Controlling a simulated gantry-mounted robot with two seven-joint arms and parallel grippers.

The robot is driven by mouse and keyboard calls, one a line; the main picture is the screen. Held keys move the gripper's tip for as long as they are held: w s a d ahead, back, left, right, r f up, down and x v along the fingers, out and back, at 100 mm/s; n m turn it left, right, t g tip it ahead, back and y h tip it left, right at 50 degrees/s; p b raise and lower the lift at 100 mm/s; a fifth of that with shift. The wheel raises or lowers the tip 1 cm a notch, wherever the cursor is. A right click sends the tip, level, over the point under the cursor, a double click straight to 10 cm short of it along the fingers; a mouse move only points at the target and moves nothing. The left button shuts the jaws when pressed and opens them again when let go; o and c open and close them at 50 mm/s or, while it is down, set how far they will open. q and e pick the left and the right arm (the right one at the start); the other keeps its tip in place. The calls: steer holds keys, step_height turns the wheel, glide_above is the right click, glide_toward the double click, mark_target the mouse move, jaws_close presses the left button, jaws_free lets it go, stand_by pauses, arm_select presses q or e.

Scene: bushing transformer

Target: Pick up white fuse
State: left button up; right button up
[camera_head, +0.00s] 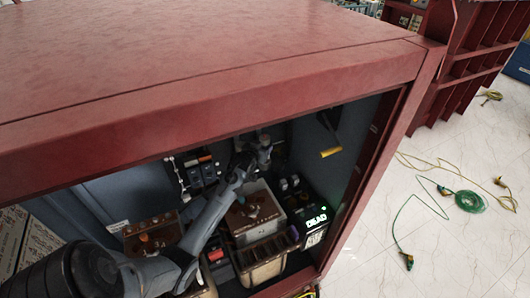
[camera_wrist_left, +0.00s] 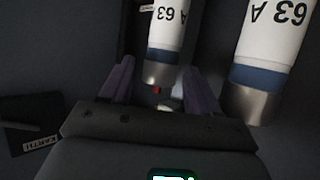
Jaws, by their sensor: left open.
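A white fuse (camera_wrist_left: 167,28) marked "63 A", with a blue band and a metal end cap, shows at the top middle of the left wrist view. A second, larger-looking white fuse (camera_wrist_left: 272,48) with the same marking is to its right. My left gripper (camera_wrist_left: 157,76) is open, its purple fingers on either side of the first fuse's metal cap in the picture. I cannot tell whether they touch it. In the head view my left gripper (camera_head: 258,146) is deep inside the red cabinet; the fuses cannot be made out there. My right gripper is out of view.
The red cabinet's top (camera_head: 200,45) and frame enclose my left arm. Below are brown bins (camera_head: 262,272), a white-sided box (camera_head: 262,228) and a black device lit "DEAD" (camera_head: 316,222). A yellow-handled tool (camera_head: 331,152) is on the right wall. Cables (camera_head: 470,201) lie on the floor outside.

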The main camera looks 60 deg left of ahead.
mark_target(263, 145)
arm_select(q)
steer(key=shift+s+f+x, duration=0.1)
steer(key=shift+f+x, duration=0.05)
steer(key=shift+x, duration=1.2)
steer(key=shift+s+f+x, duration=0.1)
steer(key=shift+f+x, duration=0.1)
steer(key=shift+x, duration=1.2)
steer(key=c, duration=1)
steer(key=shift+r, duration=0.1)
steer(key=shift+c, duration=0.3)
